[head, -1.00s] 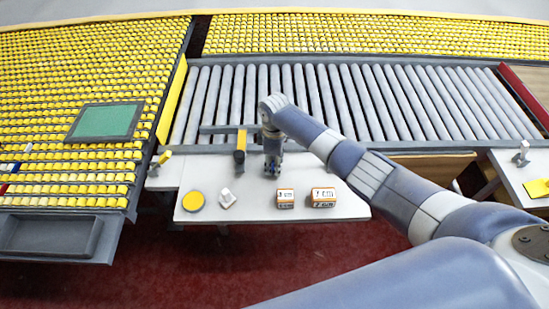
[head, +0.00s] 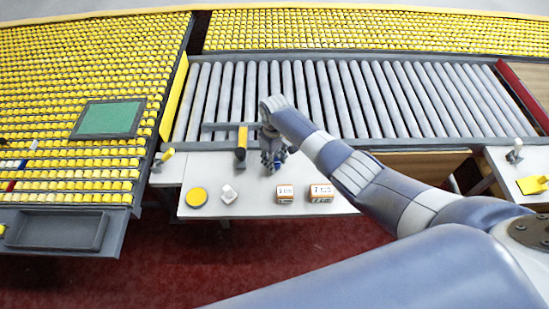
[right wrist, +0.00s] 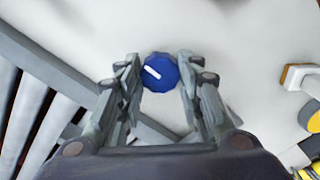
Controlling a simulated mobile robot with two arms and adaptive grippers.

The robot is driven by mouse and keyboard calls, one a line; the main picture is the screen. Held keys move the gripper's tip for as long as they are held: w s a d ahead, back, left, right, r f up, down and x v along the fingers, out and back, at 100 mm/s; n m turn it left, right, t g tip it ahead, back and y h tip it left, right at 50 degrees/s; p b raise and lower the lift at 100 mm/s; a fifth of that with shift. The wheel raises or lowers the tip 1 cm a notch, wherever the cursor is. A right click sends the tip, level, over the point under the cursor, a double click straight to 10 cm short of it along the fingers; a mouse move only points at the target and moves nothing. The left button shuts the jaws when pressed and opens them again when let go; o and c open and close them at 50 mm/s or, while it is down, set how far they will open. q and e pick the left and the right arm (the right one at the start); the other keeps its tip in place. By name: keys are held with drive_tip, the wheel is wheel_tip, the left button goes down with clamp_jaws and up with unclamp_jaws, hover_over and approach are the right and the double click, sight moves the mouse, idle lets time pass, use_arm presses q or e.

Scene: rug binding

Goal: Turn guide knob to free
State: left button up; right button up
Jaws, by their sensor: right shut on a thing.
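The guide knob (right wrist: 158,72) is a dark blue, faceted knob with a white pointer line, seen from above in the right wrist view. Its line slants from upper left to lower right. My right gripper (right wrist: 160,70) has its two fingers on either side of the knob and is shut on it. In the head view the right gripper (head: 274,166) points down at the white table (head: 250,207), near its back edge, and largely hides the knob. My left gripper is not in view.
A yellow-and-black handle (head: 241,146) stands just left of the right gripper, by the roller bed (head: 330,100).

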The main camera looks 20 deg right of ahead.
idle(0.4)
drive_tip(key=o, duration=1.1)
drive_tip(key=shift+c, duration=0.2)
drive_tip(key=shift+r, duration=0.1)
wheel_tip(320, 180, up, 12)
